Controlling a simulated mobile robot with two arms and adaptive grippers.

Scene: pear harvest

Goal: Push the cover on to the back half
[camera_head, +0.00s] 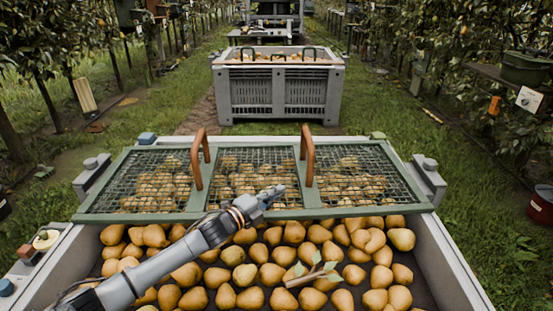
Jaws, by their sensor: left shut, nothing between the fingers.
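The cover (370,211) is a green-framed wire mesh panel with two upright orange-brown handles. It lies across the back half of a large grey crate (447,262), with pears showing through the mesh. The front half is open and full of yellow pears (245,274). My left gripper (280,191) is shut and empty. It appears at the cover's front bar, near the middle; whether it touches the bar or is just above it I cannot tell. My left arm crosses over the pears from the lower left. My right gripper is not in view.
A twig with leaves (311,274) lies on the pears. Grey latch blocks (429,180) stand at the crate's sides. Another grey crate (278,92) and a vehicle are behind. Grass and fruit trees line both sides; a red bucket (541,205) is at the right.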

